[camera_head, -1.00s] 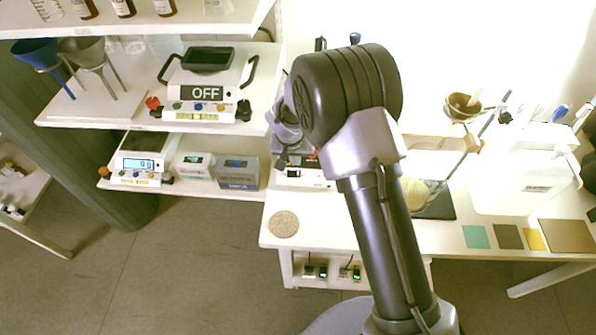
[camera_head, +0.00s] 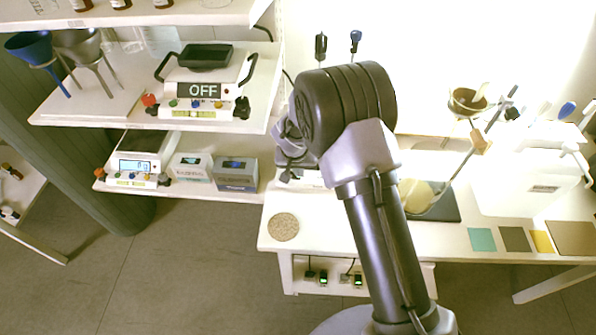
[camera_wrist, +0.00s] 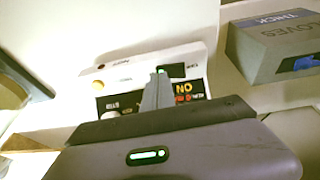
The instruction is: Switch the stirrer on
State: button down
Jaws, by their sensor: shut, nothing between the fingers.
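A white device (camera_wrist: 195,57) with a dark front panel lies under my gripper in the wrist view. In the head view my gripper (camera_head: 288,176) is small over the bench edge, and the arm hides most of the device. A separate device (camera_head: 185,90) on the shelf reads OFF.
A scale (camera_head: 140,160) and small boxes (camera_head: 236,174) stand on the lower shelf. In the wrist view a grey box (camera_wrist: 275,45) is close at the right. A round cork-like mat (camera_head: 284,227) lies at the bench's left corner. A funnel stand (camera_head: 468,103) is further right.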

jog(key=shift+a+f, duration=0.1)
jog(key=shift+a+r, duration=0.2)
jog(key=shift+a, duration=0.5)
jog(key=shift+r, duration=0.1)
jog(key=p+v, duration=0.1)
jog(key=v, duration=0.4)
jog(key=shift+w, duration=0.15)
jog(key=s+a+b, duration=0.1)
jog(key=s+a, duration=0.1)
jog(key=s, duration=1)
jog(key=shift+a, duration=0.2)
